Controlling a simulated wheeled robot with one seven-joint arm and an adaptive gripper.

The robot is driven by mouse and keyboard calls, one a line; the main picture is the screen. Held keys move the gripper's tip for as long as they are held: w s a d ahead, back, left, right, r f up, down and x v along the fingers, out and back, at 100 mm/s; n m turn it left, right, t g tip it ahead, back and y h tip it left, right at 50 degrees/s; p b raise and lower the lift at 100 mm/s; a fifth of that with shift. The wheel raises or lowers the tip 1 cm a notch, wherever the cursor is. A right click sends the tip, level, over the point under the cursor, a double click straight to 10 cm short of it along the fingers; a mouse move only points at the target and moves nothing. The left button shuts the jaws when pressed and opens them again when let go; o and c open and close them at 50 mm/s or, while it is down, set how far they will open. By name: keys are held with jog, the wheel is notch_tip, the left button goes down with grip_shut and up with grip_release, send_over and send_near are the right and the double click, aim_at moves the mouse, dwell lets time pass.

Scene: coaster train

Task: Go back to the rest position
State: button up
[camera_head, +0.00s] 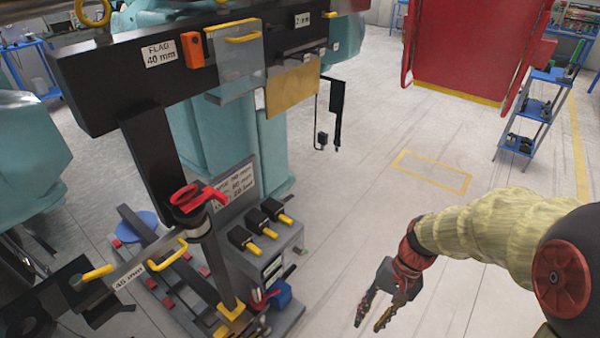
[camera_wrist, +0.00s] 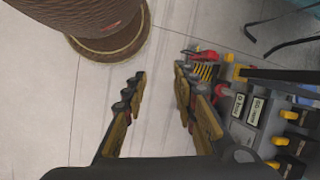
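My gripper (camera_head: 372,312) hangs at the end of my arm, right of the test rig, above bare floor. In the wrist view my gripper (camera_wrist: 158,88) shows its two fingers apart with nothing between them but floor. The rig's grey base block (camera_head: 268,240) with several black and yellow switches stands to its left and does not touch it. The same block (camera_wrist: 255,110) shows at the right of the wrist view, partly behind the right finger.
A black beam (camera_head: 110,75) with "FLAG 40 mm" and hanging plates stands at upper left. A red panel (camera_head: 470,45) and a blue shelf cart (camera_head: 530,120) stand at the back right. A brown round column (camera_wrist: 100,25) shows in the wrist view. The middle floor (camera_head: 370,200) is clear.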

jog(key=s+d+r+n+t+h+p, duration=0.1)
jog(key=s+r+n+t, duration=0.1)
jog(key=r, duration=1)
jog(key=s+r+n+t+h+p, duration=0.1)
jog(key=s+r+t, duration=0.3)
jog(key=r, duration=0.7)
jog(key=shift+d+r+n+t+h+p, duration=0.4)
jog(key=shift+n+t+h, duration=0.35)
jog(key=shift+t, duration=0.25)
dwell(0.7)
